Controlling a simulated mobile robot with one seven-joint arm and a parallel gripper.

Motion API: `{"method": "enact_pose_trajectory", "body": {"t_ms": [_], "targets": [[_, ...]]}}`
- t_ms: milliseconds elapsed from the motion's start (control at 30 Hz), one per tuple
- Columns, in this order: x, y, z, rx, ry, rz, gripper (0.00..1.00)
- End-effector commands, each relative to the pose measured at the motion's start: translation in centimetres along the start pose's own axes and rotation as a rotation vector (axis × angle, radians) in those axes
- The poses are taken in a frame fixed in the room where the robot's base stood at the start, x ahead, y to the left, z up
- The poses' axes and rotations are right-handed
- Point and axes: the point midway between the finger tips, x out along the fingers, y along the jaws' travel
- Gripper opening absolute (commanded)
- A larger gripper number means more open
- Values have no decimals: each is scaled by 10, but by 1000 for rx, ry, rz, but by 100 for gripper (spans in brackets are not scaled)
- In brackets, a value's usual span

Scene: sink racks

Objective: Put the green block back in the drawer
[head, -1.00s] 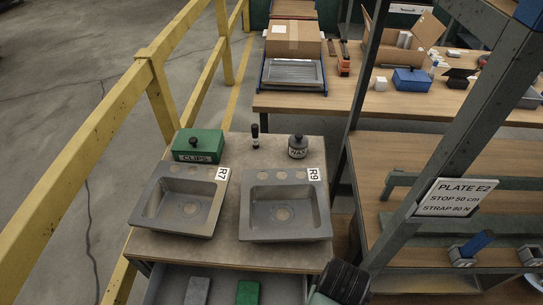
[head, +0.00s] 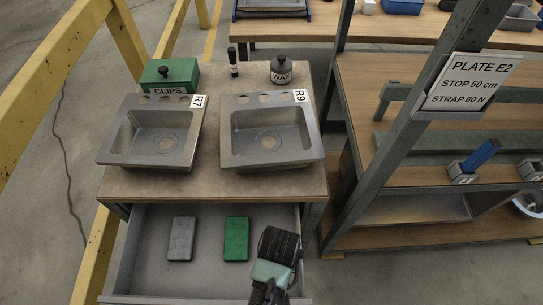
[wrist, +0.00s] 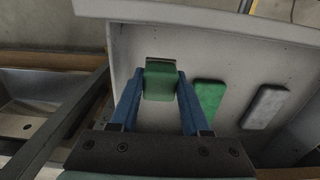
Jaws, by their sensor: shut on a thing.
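My gripper (wrist: 157,92) is shut on a green block (wrist: 160,78), between its two blue fingers in the wrist view. It is over the right part of the open drawer (head: 150,285) in the head view. There my dark wrist hides the fingers and the held block. I cannot tell whether the held block touches the drawer floor. A second green block (head: 236,239) lies flat in the drawer, left of my wrist; it also shows in the wrist view (wrist: 209,95).
A grey block (head: 181,239) lies left of the second green block. Two sinks, R7 (head: 125,150) and R9 (head: 237,152), sit on the top above the drawer, with a green CLIPS box (head: 180,74) and WAX jar (head: 281,73) behind. A rack post (head: 385,165) stands to the right.

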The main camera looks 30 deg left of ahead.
Motion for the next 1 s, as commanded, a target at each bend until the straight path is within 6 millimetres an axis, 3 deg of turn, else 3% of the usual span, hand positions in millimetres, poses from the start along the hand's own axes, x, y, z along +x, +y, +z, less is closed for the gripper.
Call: {"method": "enact_pose_trajectory", "body": {"t_ms": [100, 500, 933, 967, 1000], "targets": [[24, 0, 0, 0, -2, -1, 0], [70, 0, 0, 1, -1, 0, 0], [77, 0, 0, 1, 0, 0, 0], [77, 0, 0, 1, 0, 0, 50], [76, 0, 0, 1, 0, 0, 57]]}}
